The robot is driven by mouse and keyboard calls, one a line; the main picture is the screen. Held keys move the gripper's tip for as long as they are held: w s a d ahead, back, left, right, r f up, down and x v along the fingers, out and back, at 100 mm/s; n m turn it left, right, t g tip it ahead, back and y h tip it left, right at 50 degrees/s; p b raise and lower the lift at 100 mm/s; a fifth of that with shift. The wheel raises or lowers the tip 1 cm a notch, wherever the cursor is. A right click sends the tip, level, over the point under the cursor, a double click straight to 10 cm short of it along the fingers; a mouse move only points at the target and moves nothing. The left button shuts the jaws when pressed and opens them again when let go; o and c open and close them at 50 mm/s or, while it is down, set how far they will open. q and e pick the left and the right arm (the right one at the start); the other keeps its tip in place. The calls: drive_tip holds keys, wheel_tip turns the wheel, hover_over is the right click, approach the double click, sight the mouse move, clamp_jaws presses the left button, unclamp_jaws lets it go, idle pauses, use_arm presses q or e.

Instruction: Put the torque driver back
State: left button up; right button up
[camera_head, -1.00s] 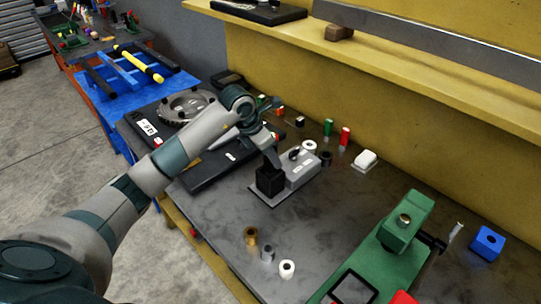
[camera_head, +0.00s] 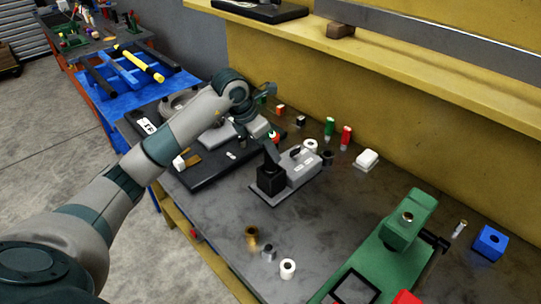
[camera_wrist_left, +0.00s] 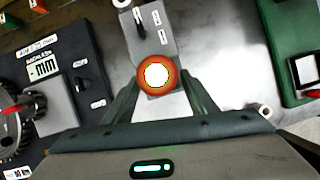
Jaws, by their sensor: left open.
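The torque driver's round orange-red end with a bright white centre (camera_wrist_left: 157,74) lies between the fingertips of my left gripper (camera_wrist_left: 161,86) in the left wrist view. In the head view a small orange-red spot (camera_head: 273,136) shows beside my left gripper (camera_head: 262,130), above the black holder (camera_head: 270,181). The holder stands at the left end of a grey block (camera_head: 297,170) on the bench. The jaws are open, with the fingers apart on both sides of the orange end. I cannot tell whether they touch it. Most of the driver's shaft is hidden. My right gripper is not in view.
A dark plate with labels (camera_head: 205,178) lies left of the block. A green fixture (camera_head: 405,225) and a blue block (camera_head: 489,241) stand to the right. Small rings and bushings stand near the front edge (camera_head: 252,236). Bare bench lies between.

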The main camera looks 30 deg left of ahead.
use_arm(q)
drive_tip(key=b+v, duration=0.2)
drive_tip(key=v, duration=0.6)
